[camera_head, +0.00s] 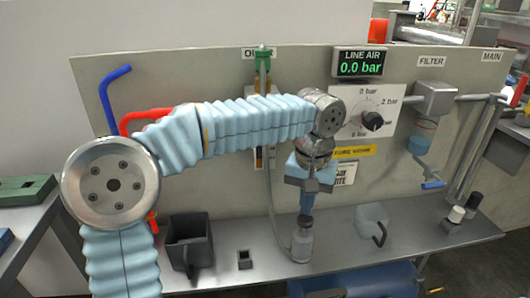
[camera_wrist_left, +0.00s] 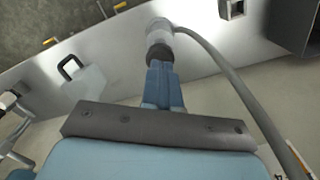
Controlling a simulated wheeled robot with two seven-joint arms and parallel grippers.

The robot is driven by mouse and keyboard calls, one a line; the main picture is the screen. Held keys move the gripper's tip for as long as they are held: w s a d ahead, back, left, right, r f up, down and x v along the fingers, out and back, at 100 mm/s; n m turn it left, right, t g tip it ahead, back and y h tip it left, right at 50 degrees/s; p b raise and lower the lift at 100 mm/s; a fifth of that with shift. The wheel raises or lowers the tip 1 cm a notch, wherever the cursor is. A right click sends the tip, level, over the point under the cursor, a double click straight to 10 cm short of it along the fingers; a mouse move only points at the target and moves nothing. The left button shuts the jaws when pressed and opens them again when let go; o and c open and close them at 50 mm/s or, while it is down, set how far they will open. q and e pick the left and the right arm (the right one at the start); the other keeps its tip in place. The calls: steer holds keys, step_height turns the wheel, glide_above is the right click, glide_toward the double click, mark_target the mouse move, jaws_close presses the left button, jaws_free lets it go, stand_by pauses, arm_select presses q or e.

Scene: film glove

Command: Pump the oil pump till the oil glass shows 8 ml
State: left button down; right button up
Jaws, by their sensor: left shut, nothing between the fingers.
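The oil pump (camera_head: 303,240) is a small pale bottle-shaped body with a dark top, standing on the bench shelf, with a grey hose running from it. In the left wrist view the pump (camera_wrist_left: 159,32) lies straight beyond my fingertips. My left gripper (camera_head: 306,205) points down, its blue fingers shut and empty, right over the dark top; I cannot tell whether they touch it. The fingers also show in the left wrist view (camera_wrist_left: 161,72). The oil glass (camera_head: 258,160) on the back panel is mostly hidden behind my left arm, so its level cannot be read.
A dark open-topped container (camera_head: 189,243) stands left of the pump, and a pale block with a dark handle (camera_head: 372,222) stands to its right. The line air display (camera_head: 359,63) reads 0.0 bar above a dial (camera_head: 372,120). A filter bowl (camera_head: 422,135) hangs at right.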

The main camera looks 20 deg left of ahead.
arm_select(q)
steer(key=shift+f, duration=0.15)
steer(key=shift+f+b, duration=1.15)
steer(key=shift+f, duration=0.45)
steer(key=shift+r, duration=0.15)
steer(key=shift+r+p, duration=1.6)
steer(key=shift+p, duration=0.2)
steer(key=shift+f, duration=0.1)
